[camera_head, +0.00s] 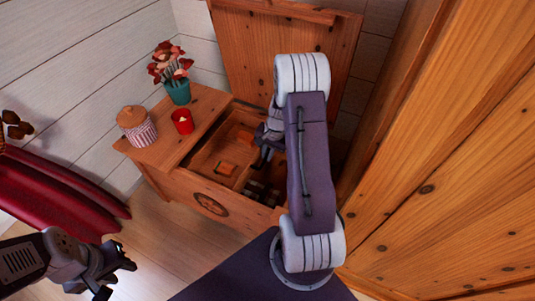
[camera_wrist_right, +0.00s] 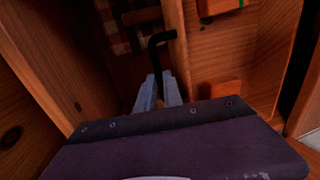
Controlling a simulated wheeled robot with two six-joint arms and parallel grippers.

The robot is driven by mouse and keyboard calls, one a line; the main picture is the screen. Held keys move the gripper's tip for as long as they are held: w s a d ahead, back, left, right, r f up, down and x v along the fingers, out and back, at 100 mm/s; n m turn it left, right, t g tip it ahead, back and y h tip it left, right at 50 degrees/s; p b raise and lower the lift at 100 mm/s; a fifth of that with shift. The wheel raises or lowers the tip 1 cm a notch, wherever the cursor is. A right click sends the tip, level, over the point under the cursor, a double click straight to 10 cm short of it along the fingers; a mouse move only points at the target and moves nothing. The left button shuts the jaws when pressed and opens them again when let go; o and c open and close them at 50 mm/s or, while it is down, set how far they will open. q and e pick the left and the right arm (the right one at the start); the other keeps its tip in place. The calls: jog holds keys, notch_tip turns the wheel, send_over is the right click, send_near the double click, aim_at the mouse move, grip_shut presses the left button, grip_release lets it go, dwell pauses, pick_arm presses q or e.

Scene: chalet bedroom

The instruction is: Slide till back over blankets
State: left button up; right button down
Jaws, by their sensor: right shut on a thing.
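The open wooden chest holds a wooden till (camera_head: 205,160) on its left side in the head view. The till has orange items inside, and its side wall (camera_wrist_right: 192,50) shows in the right wrist view. Dark plaid blankets (camera_head: 256,189) lie lower in the chest, right of the till; a patch (camera_wrist_right: 118,38) also shows in the wrist view. My right gripper (camera_head: 262,161) reaches into the chest. It is shut on a black bent handle (camera_wrist_right: 153,55) beside the till's wall. My left gripper (camera_head: 118,277) is open and empty, low at the left over the floor.
The chest lid (camera_head: 245,50) stands open against the wall. A striped jar (camera_head: 138,130), a red candle cup (camera_head: 182,122) and a teal flower pot (camera_head: 178,92) stand on the chest's left top. A large wooden panel (camera_head: 450,150) closes off the right. Floor is clear in front.

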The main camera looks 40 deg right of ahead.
dwell(0.5)
jog(key=shift+s+d+p, duration=0.3)
jog(key=shift+s+d, duration=0.05)
jog(key=shift+s, duration=0.35)
jog(key=c, duration=1.7)
grip_release()
jog(key=shift+o, duration=1.1)
jog(key=shift+s+d, duration=0.1)
jog(key=shift+s, duration=0.05)
notch_tip(320, 180, up, 9)
jog(key=s+p, duration=0.1)
jog(key=p, duration=0.4)
jog(key=shift+s+d, duration=0.2)
jog(key=shift+d, duration=0.2)
